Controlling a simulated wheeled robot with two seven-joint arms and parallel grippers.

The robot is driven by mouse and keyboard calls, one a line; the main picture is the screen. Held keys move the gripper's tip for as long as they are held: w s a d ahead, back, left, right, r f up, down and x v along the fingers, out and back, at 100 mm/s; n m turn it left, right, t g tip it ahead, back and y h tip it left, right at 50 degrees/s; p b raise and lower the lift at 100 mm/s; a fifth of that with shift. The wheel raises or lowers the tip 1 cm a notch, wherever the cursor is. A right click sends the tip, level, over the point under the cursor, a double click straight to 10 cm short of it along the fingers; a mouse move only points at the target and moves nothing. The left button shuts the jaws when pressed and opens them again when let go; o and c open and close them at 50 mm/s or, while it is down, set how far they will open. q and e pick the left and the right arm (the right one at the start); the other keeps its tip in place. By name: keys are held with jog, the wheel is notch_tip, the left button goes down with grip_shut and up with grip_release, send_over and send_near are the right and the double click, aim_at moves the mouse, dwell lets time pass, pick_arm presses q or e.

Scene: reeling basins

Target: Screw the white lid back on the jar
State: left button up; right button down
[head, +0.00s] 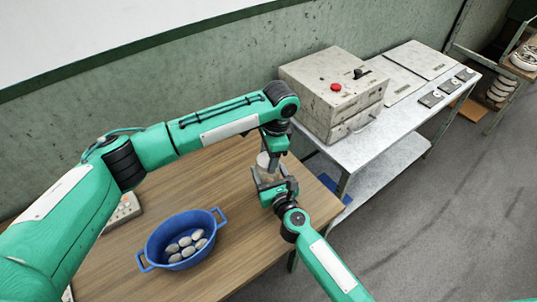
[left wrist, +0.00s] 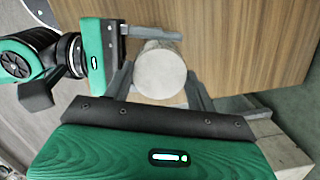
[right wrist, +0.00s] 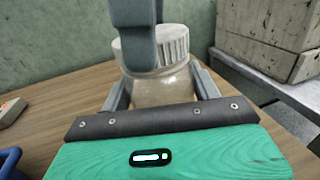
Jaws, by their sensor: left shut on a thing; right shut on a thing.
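The jar (right wrist: 165,88) is clear with pale brownish contents and stands upright at the table's right side. The white ribbed lid (right wrist: 172,46) sits on its mouth; I cannot tell how far it is threaded. In the left wrist view the round lid top (left wrist: 160,72) lies between the fingers of my left gripper (left wrist: 165,88). This gripper comes down from above and is shut on the lid. My right gripper (right wrist: 162,88) comes from the side, below the left one, and is shut on the jar body. In the head view the arms partly hide jar and lid.
A blue basin (head: 151,249) with several pale cocoons stands on the wooden table (head: 240,240), left of the jar. A grey box with a red button (head: 335,88) stands on the metal bench (head: 372,143) behind. A small panel (head: 122,211) lies at the table's left.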

pick_arm(q)
jog(key=m+t, duration=0.1)
jog(key=m, duration=0.9)
jog(key=m+t, duration=0.1)
jog(key=m, duration=0.2)
jog(key=shift+s+m+h, duration=0.1)
jog(key=shift+m+h, duration=0.2)
jog(key=shift+h, duration=0.1)
jog(key=m, duration=0.6)
jog(key=shift+a+m+h, duration=0.1)
jog(key=shift+m+h, duration=0.2)
jog(key=shift+h, duration=0.1)
jog(key=m+h, duration=0.1)
jog(key=m, duration=0.6)
jog(key=o, duration=1)
jog(key=shift+r, duration=2.2)
